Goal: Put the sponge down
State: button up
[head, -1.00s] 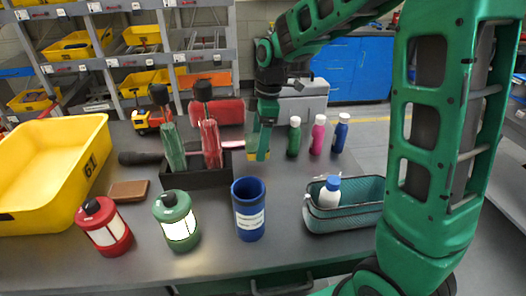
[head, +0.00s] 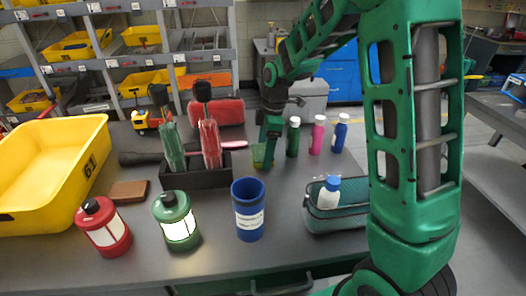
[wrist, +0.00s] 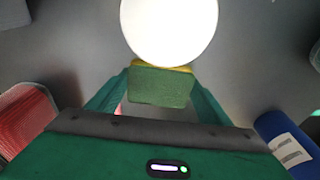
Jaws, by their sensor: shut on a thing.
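The sponge (wrist: 160,87) is green with a yellow layer along its far edge. In the wrist view it sits between the two green fingers of my gripper (wrist: 158,94), which is shut on it. In the head view, my gripper (head: 265,152) points down at the grey table, behind and right of the black caddy. Only a small yellow-green part of the sponge (head: 258,157) shows there, low by the tabletop. I cannot tell whether it touches the table. A bright white disc hides part of the wrist view beyond the sponge.
Green (head: 293,140), pink (head: 317,139) and blue (head: 340,136) bottles stand to the right. A blue cup (head: 248,222) and a teal basket (head: 340,218) are nearer. Bare table lies between.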

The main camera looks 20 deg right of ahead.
jog(key=shift+f, duration=0.2)
jog(key=shift+o, duration=0.2)
jog(key=shift+s+f, duration=0.15)
jog(key=shift+f, duration=0.1)
jog(key=shift+s+f, duration=0.1)
jog(key=shift+s, duration=0.15)
jog(key=shift+c, duration=0.2)
jog(key=o, duration=0.9)
jog(key=shift+c, duration=0.2)
jog(key=o, duration=0.3)
jog(key=shift+w+f, duration=0.1)
jog(key=shift+f, duration=0.05)
jog(key=shift+o, duration=0.2)
jog(key=shift+a, duration=0.1)
jog(key=shift+w+r, duration=0.25)
jog(key=shift+r, duration=0.15)
notch_tip(320, 180, up, 12)
jog(key=d, duration=0.2)
jog(key=shift+s+r, duration=0.15)
jog(key=shift+r, duration=0.1)
